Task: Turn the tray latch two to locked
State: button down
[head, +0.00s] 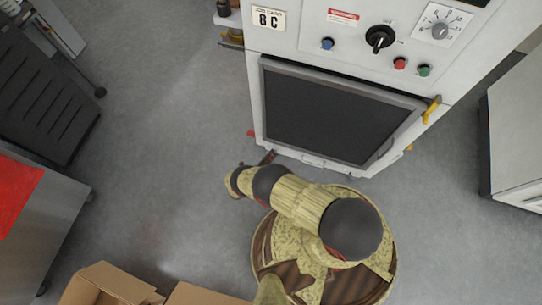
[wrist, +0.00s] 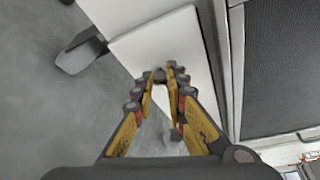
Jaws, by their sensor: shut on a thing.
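The white washer cabinet (head: 262,100) stands ahead with a dark-windowed door (head: 335,115). My gripper (head: 269,157) is low at the cabinet's front left corner, below the door; it is small and partly hidden by my arm in the head view. In the wrist view my gripper (wrist: 163,75) has its fingertips close together on a small dark piece (wrist: 160,75), in front of a white panel (wrist: 180,45). The piece appears to be a latch, but its full shape and turn angle are hidden by the fingers. I cannot tell a latch label.
A yellow handle (head: 432,109) sits at the door's right, and a red piece (head: 251,133) sticks out at the cabinet's left. A grey bench (head: 30,220) is at left, open cardboard boxes (head: 110,285) at lower left, a white cabinet (head: 518,130) at right. Floor between is clear.

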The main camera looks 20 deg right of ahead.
jog(key=shift+w, duration=0.1)
dwell(0.3)
jog(key=c, duration=1.8)
grip_release()
jog(key=shift+a, duration=0.1)
jog(key=v, duration=1.2)
jog(key=shift+c, duration=0.4)
